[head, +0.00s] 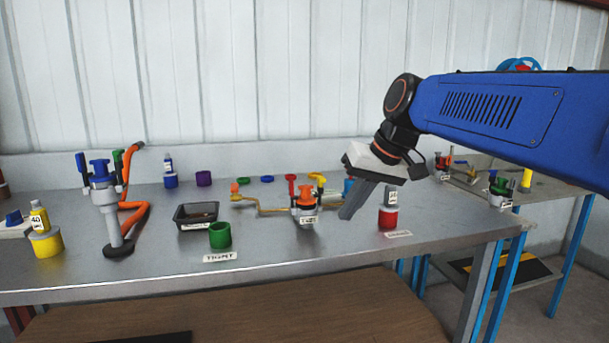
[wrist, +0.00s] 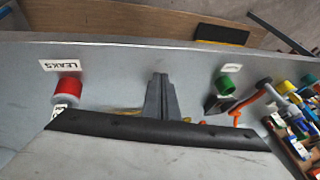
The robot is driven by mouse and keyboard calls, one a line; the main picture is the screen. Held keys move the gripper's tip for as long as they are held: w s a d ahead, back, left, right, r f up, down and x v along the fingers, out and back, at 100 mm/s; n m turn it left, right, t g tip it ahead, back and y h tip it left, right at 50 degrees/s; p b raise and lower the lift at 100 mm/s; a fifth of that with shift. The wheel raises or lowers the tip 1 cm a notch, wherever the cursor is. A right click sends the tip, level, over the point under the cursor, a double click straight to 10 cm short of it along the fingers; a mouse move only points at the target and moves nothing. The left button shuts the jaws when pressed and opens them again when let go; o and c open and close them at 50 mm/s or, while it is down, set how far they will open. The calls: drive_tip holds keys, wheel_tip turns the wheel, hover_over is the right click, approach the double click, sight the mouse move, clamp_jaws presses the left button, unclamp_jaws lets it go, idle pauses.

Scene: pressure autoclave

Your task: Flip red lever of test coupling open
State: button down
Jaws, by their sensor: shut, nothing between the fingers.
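The test coupling (head: 306,212) stands on the grey bench near the middle in the head view. It has an orange top and a white label. A red lever (head: 291,184) sticks up at its left side, and a yellow lever (head: 318,180) is at its right. My gripper (head: 347,214) is to the right of the coupling, pointing down and left, with its fingers together and empty. It appears apart from the coupling. In the wrist view my gripper (wrist: 159,80) shows shut fingers; the coupling and its red lever are not visible there.
A red pot (head: 388,219) stands right of my gripper, near the bench edge. A green pot (head: 220,236) and a black tray (head: 181,218) are left of the coupling. A yellow hose (head: 262,210) runs left from it. A grey stand (head: 112,215) is farther left.

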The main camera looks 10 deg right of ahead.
drive_tip(key=w+a+r+n+y, duration=0.1)
drive_tip(key=w+r+y, duration=0.1)
drive_tip(key=w+r, duration=0.9)
drive_tip(key=shift+w+a+y, duration=0.2)
drive_tip(key=shift+w+y, duration=0.1)
drive_tip(key=shift+w, duration=0.5)
drive_tip(key=x, duration=1)
drive_tip(key=shift+r, duration=0.1)
